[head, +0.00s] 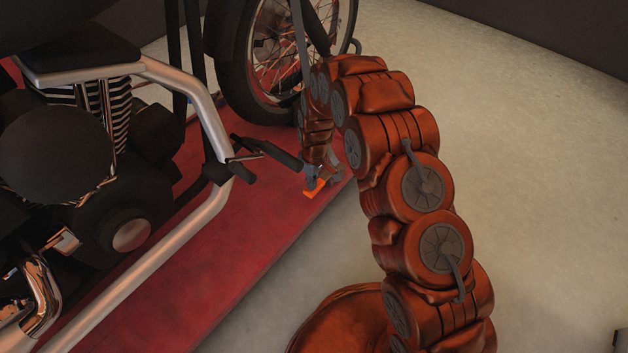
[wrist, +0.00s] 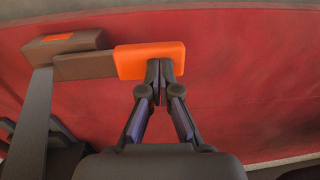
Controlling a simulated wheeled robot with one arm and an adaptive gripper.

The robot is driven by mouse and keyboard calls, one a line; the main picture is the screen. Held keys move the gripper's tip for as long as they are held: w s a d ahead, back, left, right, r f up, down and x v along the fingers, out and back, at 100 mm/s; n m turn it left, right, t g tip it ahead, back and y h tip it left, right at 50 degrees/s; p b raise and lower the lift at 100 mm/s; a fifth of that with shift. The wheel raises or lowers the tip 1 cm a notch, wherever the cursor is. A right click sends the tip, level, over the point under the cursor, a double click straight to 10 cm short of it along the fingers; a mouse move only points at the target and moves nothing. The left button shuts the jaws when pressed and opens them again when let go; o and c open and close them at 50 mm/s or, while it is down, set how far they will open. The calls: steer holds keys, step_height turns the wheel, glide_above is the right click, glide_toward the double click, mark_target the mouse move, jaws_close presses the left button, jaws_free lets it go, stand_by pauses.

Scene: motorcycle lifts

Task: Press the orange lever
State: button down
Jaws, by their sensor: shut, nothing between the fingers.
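The orange lever (wrist: 150,60) shows in the wrist view as a bright orange block on the end of a dark brown arm. In the head view the orange lever (head: 316,188) is a small patch at the edge of the red platform, partly hidden by my gripper. My gripper (wrist: 160,72) is shut and empty, with its fingertips overlapping the lower right part of the lever in the wrist view. In the head view my gripper (head: 313,180) is at the lever. I cannot tell whether the fingertips touch it.
The red lift platform (head: 270,240) lies under a motorcycle with a chrome frame tube (head: 205,120) and a spoked front wheel (head: 275,60). A brown block (wrist: 65,48) with an orange patch stands left of the lever. The grey floor (head: 530,130) at the right is clear.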

steer(key=shift+s+f, duration=0.1)
step_height(320, 180, up, 14)
steer(key=p, duration=0.4)
stand_by(0.7)
